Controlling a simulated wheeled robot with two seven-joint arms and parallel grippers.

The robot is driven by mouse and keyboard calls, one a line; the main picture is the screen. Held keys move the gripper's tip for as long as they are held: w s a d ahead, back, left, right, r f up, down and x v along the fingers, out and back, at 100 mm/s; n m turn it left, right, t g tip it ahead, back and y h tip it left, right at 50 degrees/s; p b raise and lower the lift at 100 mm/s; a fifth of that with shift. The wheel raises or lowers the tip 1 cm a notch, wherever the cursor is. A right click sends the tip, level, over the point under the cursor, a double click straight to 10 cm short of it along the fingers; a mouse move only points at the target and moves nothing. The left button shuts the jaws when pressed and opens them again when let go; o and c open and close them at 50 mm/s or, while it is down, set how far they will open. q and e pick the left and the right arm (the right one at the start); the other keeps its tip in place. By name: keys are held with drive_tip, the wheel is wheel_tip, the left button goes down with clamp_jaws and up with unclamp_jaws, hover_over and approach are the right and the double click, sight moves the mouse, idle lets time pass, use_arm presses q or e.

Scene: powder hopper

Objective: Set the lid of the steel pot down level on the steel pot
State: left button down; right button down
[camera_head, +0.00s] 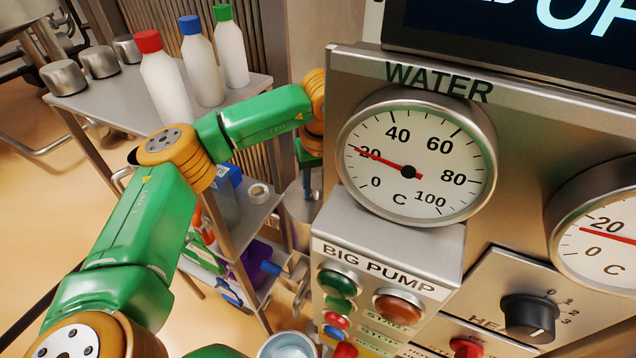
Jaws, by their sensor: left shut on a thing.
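My left arm reaches in from the left and bends down behind the edge of the control panel. My left gripper (307,182) points down there, small and partly hidden by the panel. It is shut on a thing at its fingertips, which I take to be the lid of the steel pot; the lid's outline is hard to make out. A grey steel round body (299,207), which looks like the steel pot, shows just below the fingers, its right side hidden by the panel. I cannot tell whether lid and pot touch or whether the lid is level. My right gripper is not in view.
The control panel (490,262) with dials, buttons and a knob fills the right. A steel shelf cart (110,108) at the left bears white bottles with red, blue and green caps (165,85) and several steel pots (64,78). An open round vessel (287,346) stands at the bottom edge.

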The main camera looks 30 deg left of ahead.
sight(319, 188)
use_arm(q)
drive_tip(key=shift+c, duration=1.9)
unclamp_jaws()
drive_tip(key=r, duration=0.4)
drive_tip(key=s+r+b, duration=0.1)
drive_tip(key=r, duration=0.2)
drive_tip(key=shift+d, duration=0.4)
